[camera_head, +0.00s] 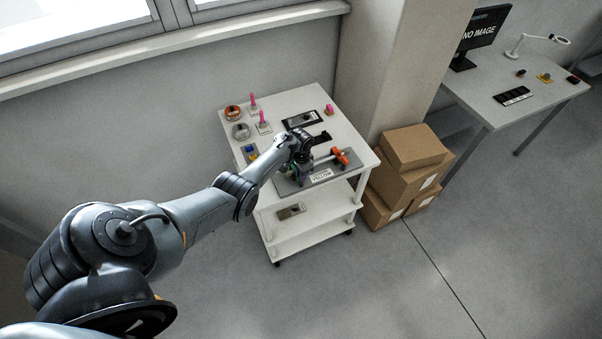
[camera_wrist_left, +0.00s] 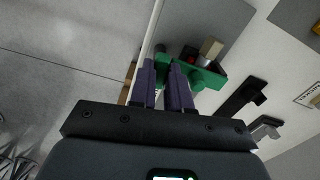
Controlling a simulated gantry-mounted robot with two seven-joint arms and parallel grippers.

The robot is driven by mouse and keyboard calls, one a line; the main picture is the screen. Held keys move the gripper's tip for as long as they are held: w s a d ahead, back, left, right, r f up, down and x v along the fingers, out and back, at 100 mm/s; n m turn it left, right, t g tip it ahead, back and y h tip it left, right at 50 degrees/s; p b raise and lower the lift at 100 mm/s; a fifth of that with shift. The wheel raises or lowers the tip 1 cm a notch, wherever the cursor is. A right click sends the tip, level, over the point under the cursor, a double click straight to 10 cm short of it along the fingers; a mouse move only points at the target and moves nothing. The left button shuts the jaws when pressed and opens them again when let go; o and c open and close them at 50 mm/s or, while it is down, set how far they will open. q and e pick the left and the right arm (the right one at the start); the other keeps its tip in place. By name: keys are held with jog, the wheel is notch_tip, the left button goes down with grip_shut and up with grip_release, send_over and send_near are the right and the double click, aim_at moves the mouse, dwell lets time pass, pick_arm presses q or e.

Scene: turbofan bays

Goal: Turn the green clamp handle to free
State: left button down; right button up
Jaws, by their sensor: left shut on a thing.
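The green clamp handle (camera_wrist_left: 208,76) shows in the left wrist view at the tips of my two purple-grey fingers. In the head view only a little green (camera_head: 297,169) shows beside my left gripper (camera_head: 299,161), at the left end of a grey plate (camera_head: 290,187) on the cart. My left gripper also shows in the left wrist view (camera_wrist_left: 162,70); it is shut on the green handle, partly covering it. A label reading YELLOW (camera_head: 321,175) is at the plate's front. My right gripper is not in view.
An orange-red part (camera_head: 340,156) lies on the plate's right. Pink posts (camera_head: 263,118) and round parts (camera_head: 240,131) stand on the white cart (camera_head: 286,101) behind my arm. Cardboard boxes (camera_head: 408,180) are stacked to the right. The floor in front is clear.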

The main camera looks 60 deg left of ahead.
pick_arm(q)
jog(key=shift+m, duration=0.9)
jog(key=c, duration=1.1)
grip_release()
jog(key=shift+r, duration=0.1)
jog(key=shift+r+p, duration=0.3)
jog(key=shift+r, duration=0.05)
jog(key=shift+r+p, duration=1.5)
jog(key=shift+r, duration=3.45)
